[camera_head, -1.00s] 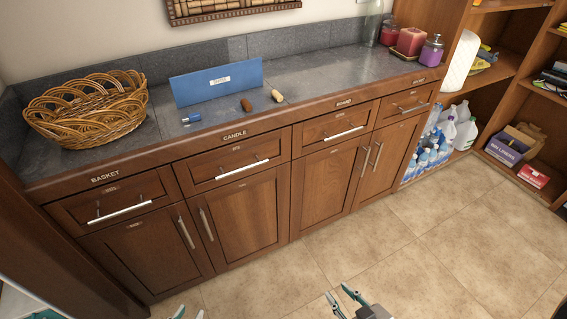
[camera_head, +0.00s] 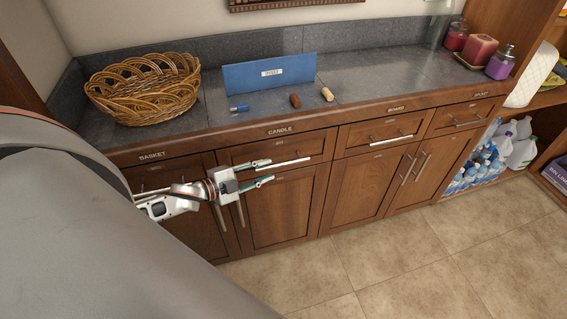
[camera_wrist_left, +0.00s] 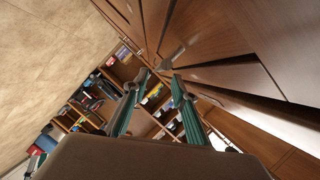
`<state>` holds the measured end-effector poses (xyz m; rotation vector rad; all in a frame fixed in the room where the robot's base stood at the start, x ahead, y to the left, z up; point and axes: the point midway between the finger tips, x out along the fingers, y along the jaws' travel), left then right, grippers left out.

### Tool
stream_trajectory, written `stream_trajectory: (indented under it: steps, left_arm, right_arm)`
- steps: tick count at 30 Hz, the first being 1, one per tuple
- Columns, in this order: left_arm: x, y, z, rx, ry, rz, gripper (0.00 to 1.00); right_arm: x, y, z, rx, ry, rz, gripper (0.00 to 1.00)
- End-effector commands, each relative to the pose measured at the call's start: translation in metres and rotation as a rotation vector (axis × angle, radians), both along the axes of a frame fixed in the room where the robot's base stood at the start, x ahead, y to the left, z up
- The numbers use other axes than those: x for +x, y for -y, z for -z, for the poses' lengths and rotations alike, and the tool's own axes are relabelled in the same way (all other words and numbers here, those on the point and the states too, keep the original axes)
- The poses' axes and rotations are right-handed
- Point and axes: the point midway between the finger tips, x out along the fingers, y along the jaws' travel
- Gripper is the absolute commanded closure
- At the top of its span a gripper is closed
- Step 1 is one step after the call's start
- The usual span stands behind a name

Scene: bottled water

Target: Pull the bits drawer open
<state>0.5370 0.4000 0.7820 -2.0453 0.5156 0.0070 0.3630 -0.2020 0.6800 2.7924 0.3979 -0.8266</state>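A row of wooden drawers sits under the counter. The small labels on their fronts are too small to read, so I cannot tell which is the bits drawer. The drawer under the CANDLE label (camera_head: 320,143) looks shut, and its bar handle (camera_head: 290,163) shows. My left gripper (camera_head: 266,172) is open and empty in front of this drawer's lower part, near the left end of the handle. In the left wrist view, the spread fingers (camera_wrist_left: 155,88) have nothing between them, with cabinet fronts close on the right. My right gripper is not in view.
Bottles and jugs (camera_head: 520,153) fill the shelf at right. The tiled floor (camera_head: 420,250) is clear.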

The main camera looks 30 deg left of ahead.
Motion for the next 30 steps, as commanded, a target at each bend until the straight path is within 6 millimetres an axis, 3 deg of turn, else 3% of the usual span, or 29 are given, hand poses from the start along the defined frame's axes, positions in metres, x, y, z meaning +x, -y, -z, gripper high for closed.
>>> stream_trajectory:
  steps: [18,30]
  left_arm:
    - [0.063,0.024,0.014,-0.001,0.003,0.002,0.73]
    - [0.07,0.027,0.016,-0.001,0.001,0.002,0.73]
  right_arm:
    - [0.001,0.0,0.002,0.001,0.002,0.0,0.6]
    - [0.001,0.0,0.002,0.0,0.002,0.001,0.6]
